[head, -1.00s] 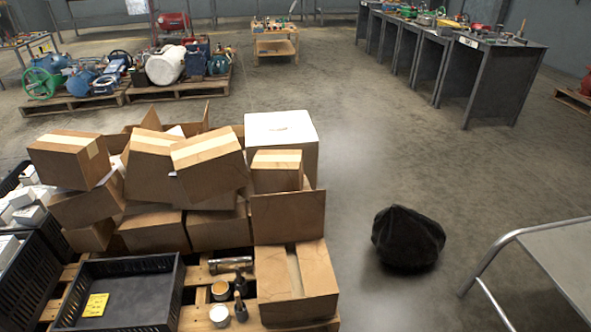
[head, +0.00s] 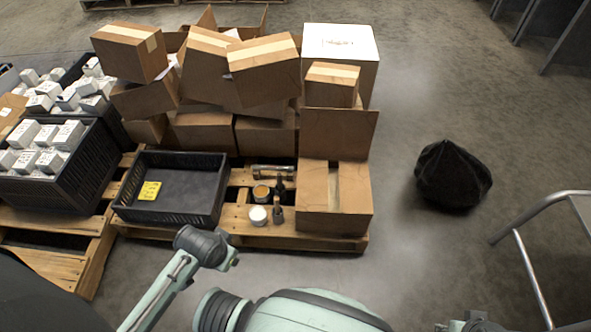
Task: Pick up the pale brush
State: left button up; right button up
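A small group stands on the wooden pallet between the black crate and the open carton. It has an amber-topped can (head: 261,194), a white-topped can (head: 258,215) and two dark, slim, brush-like items, one upper (head: 280,187) and one lower (head: 278,214). A silvery cylinder (head: 272,172) lies behind them. I cannot tell which item, if any, is the pale brush. A pale green arm of mine with a dark grey joint (head: 203,246) reaches in from the lower left, in front of the pallet. No gripper fingers show on either side.
The empty black crate (head: 215,197) with a yellow label is left of the cans. The open carton (head: 352,205) is right, with stacked cartons (head: 265,70) behind. A black sack (head: 453,175) and metal-framed table (head: 527,235) stand right.

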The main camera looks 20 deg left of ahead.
aim_at(276, 201)
jog(key=u, duration=1)
